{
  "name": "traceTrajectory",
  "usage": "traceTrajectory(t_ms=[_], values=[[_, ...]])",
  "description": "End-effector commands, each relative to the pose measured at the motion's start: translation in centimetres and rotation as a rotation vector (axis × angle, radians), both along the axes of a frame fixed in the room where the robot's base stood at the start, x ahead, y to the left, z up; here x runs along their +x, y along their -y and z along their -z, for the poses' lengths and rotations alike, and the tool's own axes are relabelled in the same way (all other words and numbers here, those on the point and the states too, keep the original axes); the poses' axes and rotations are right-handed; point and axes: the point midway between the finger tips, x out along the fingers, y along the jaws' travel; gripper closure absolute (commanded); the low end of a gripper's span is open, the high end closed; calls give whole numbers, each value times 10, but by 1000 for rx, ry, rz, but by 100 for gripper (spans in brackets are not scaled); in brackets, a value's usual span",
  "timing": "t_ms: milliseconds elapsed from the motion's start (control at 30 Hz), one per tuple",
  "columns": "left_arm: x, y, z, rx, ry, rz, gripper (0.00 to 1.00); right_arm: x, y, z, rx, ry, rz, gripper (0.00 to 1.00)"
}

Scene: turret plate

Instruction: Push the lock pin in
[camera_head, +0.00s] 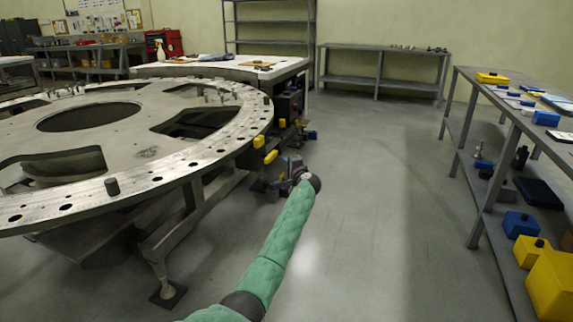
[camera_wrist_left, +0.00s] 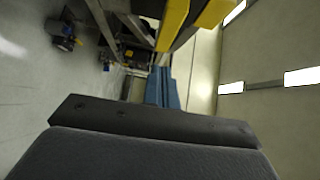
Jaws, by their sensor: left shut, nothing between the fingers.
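The large round metal turret plate (camera_head: 130,135) stands at the left on a frame. Two yellow blocks, one (camera_head: 258,141) and a lower one (camera_head: 271,157), sit at its right edge near a dark unit. Two yellow parts also show at the top of the left wrist view, one (camera_wrist_left: 172,25) and another (camera_wrist_left: 215,12). I cannot tell which part is the lock pin. My left gripper (camera_head: 272,187), on the green-sleeved arm, is just below the yellow blocks in the head view. Its blue-grey fingers (camera_wrist_left: 163,88) are shut and empty, apart from the yellow parts.
A workbench (camera_head: 222,68) stands behind the plate. A long metal shelf table (camera_head: 480,100) with blue and yellow boxes runs along the right. The floor (camera_head: 380,200) between them is clear. A support foot (camera_head: 168,293) stands under the plate.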

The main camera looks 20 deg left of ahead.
Motion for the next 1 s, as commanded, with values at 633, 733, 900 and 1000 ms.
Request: traceTrajectory(t_ms=[633, 733, 900, 1000], values=[[-69, 65, 1, 1, -1, 1, 100, -3, -5, -1, 6, -3, 1, 64], [-72, 68, 1, 1, -1, 1, 100, -2, -3, -1, 4, -1, 2, 64], [-73, 69, 1, 1, -1, 1, 100, 2, 1, -2, 0, 2, 1, 64], [-73, 69, 1, 1, -1, 1, 100, 3, 1, -2, -1, 4, 2, 64]])
